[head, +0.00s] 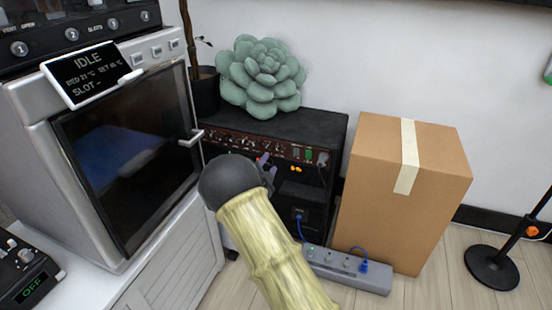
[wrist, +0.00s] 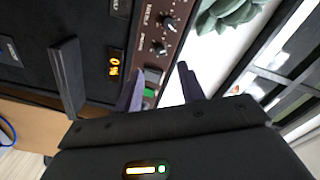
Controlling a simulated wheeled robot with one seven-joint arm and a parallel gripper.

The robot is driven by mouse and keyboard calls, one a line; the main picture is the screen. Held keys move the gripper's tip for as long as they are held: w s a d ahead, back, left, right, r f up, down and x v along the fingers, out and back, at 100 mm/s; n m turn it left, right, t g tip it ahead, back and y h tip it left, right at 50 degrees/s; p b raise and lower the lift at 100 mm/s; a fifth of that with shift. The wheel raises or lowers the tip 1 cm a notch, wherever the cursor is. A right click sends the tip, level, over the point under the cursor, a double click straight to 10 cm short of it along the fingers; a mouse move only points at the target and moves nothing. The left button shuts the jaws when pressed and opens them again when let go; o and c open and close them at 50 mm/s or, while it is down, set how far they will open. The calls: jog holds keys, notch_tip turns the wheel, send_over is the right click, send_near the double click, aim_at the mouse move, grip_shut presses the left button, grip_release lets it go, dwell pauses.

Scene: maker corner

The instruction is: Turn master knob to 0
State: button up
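A black amplifier (head: 320,125) with a dark red knob panel (head: 240,142) stands on the floor. A row of small knobs runs along the panel. In the wrist view two knobs are clear, one (wrist: 160,48) nearer my gripper and one (wrist: 168,21) farther along. Their labels are too small to tell which is the master knob. A small orange display (wrist: 115,63) is lit beside the panel, its reading unclear. My gripper (wrist: 158,80) is open and empty in front of the panel's end, near a green switch (wrist: 149,93). In the head view my gripper (head: 267,166) partly covers the amplifier front.
A cardboard box (head: 430,165) stands close to the amplifier's right. A grey power strip (head: 345,269) with a blue plug lies in front. An oven-like machine (head: 125,150) on a white cabinet is at left. A succulent (head: 262,80) sits on the amplifier.

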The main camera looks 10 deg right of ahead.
aim_at(278, 151)
jog(key=b+x, duration=0.2)
jog(key=x, duration=0.5)
jog(key=shift+f+b, duration=0.15)
jog(key=shift+b, duration=0.15)
jog(key=shift+w+d, duration=0.2)
jog(key=shift+w, duration=0.25)
jog(key=shift+s+a, duration=0.1)
jog(key=shift+s, duration=0.05)
jog(key=shift+c, duration=0.2)
grip_shut()
